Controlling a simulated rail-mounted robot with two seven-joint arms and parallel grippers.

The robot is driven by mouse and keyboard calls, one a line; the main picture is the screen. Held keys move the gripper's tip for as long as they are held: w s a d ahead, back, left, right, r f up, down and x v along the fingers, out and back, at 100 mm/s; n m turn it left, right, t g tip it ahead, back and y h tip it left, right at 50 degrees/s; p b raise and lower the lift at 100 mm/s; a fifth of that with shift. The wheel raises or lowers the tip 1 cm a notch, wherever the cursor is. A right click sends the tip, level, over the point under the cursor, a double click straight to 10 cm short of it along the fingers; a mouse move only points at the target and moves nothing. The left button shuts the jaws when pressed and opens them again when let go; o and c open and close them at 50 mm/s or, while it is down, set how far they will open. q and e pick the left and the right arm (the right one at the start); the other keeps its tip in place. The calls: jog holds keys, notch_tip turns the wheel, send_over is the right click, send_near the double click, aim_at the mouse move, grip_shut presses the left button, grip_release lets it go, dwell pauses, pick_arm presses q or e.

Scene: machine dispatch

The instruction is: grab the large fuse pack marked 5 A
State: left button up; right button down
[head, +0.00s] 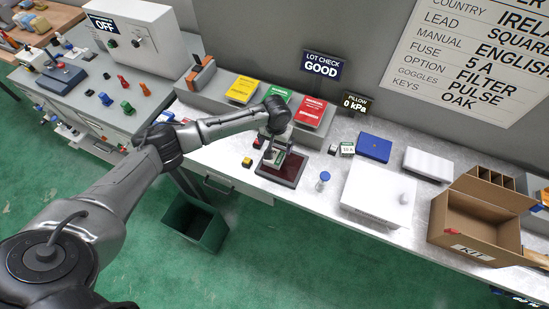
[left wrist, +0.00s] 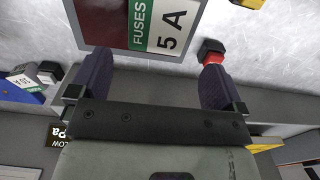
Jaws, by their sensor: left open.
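The large fuse pack, with a green and white label reading FUSES 5 A, shows at the top of the left wrist view (left wrist: 165,25). In the head view the pack (head: 272,158) sits on a dark red pad (head: 286,174), partly hidden by my left gripper. My left gripper (head: 276,150) is above the pack. In the left wrist view its two fingers (left wrist: 155,65) are open and apart, with the pack just beyond their tips and nothing held. My right gripper is not in view.
A smaller pack marked 10 A (head: 347,148) stands to the right, near a blue box (head: 374,147). Small red-and-black (head: 257,142) and yellow-and-black (head: 247,162) pieces lie left of the pad. Yellow, green and red manuals stand behind. A white box (head: 378,193) and KIT carton (head: 468,237) are right.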

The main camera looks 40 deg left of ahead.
aim_at(276, 152)
pick_arm(q)
jog(key=f, duration=0.4)
jog(key=shift+s+d, duration=0.15)
jog(key=shift+d, duration=0.15)
jog(key=shift+f, duration=0.7)
jog(key=shift+c, duration=0.4)
jog(key=c, duration=1)
